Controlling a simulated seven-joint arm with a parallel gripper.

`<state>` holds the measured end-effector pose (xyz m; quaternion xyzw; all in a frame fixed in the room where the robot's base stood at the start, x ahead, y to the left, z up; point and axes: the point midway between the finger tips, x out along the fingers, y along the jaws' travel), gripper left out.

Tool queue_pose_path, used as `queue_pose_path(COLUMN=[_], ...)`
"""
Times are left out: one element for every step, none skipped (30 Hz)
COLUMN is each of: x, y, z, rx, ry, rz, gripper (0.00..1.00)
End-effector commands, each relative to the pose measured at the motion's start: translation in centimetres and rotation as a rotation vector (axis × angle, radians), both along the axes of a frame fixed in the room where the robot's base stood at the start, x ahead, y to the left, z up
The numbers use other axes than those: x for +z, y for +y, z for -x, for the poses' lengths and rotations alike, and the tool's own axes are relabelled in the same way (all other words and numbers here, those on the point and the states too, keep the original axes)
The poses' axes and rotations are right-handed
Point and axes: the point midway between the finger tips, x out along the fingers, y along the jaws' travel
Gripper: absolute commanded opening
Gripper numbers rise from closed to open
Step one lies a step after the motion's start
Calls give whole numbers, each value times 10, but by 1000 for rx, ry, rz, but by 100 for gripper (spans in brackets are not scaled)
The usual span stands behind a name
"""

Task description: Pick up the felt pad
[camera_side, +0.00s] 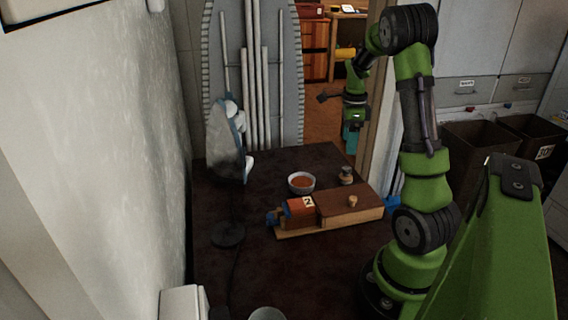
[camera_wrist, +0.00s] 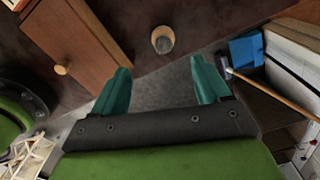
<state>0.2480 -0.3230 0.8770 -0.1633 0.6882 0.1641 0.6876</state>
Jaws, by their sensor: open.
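I cannot make out a felt pad for certain in either view. My gripper (camera_side: 352,135) hangs in the air beyond the right far edge of the dark table, apart from everything on it. In the wrist view its two teal fingers (camera_wrist: 162,88) are spread wide with nothing between them. Ahead of the fingers a small round jar (camera_wrist: 162,40) stands near the table edge; it also shows in the side view (camera_side: 346,176).
A wooden box with a knob (camera_side: 352,203) and an orange block (camera_side: 299,210) sit on a board. A bowl (camera_side: 301,182) stands behind them. A black stand (camera_side: 228,234) is at left. Blue dustpan (camera_wrist: 246,50) lies off the table.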

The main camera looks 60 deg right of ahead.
Motion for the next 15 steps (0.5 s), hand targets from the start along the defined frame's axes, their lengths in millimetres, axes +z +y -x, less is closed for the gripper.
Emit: queue_pose_path(x=[-13,-19,-28,-34,-40,-48,-53,-57,-62,-65,-67,-70,-71,-72,-75], y=[0,1,0,0,0,1,0,0,0,0,0,0,0,0,0], z=[1,1,1,1,1,1,1,1,1,0,0,0,0,0,0], rx=[-1,-1,1,1,0,0,1,0,1,2,2,2,2,2,2], ry=[4,4,4,4,3,3,2,1,2,2,0,0,-1,-1,0], rz=[-4,-5,-4,-4,-4,-4,-2,-3,-1,-1,-1,0,0,0,-1], gripper=[76,76,76,76,76,76,76,76,76,76,76,76,76,76,76])
